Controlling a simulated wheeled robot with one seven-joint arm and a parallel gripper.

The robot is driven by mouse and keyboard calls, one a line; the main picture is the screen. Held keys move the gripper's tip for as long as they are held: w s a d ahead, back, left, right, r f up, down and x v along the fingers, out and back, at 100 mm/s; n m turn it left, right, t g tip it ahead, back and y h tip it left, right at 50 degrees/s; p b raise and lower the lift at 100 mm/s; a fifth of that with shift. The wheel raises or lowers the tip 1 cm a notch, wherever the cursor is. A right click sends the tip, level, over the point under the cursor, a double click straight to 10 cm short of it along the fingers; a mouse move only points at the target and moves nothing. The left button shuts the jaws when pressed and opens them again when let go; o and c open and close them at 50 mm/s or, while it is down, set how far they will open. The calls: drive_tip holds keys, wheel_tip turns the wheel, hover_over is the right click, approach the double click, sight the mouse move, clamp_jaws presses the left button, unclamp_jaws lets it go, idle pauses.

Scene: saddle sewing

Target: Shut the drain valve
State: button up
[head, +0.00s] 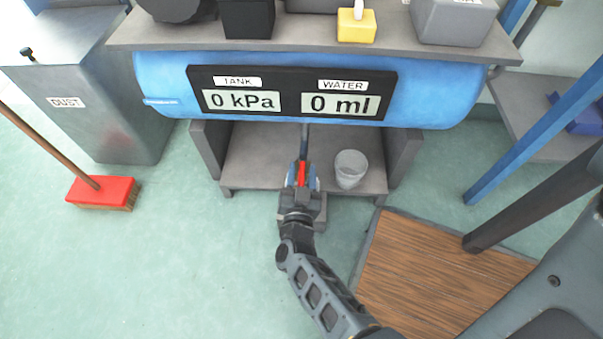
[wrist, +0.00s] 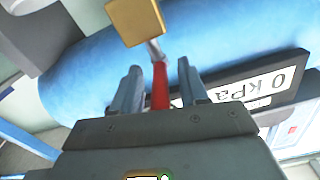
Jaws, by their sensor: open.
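The drain valve's red lever (head: 301,173) is below the blue tank (head: 440,95), under a thin grey pipe (head: 304,138). In the wrist view the red lever (wrist: 160,88) runs up between my fingers towards a grey stem and a tan-yellow block (wrist: 135,20). My gripper (head: 303,180) is open, with one finger on each side of the lever. In the wrist view my gripper (wrist: 157,82) shows a gap on both sides of the lever. My gripper hides part of the lever's lower end.
The tank panel (head: 290,91) reads 0 kPa and 0 ml. A dust bin (head: 95,110) and red broom (head: 103,190) are left. A brown mat (head: 430,275) lies right.

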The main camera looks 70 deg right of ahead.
clamp_jaws()
idle(0.4)
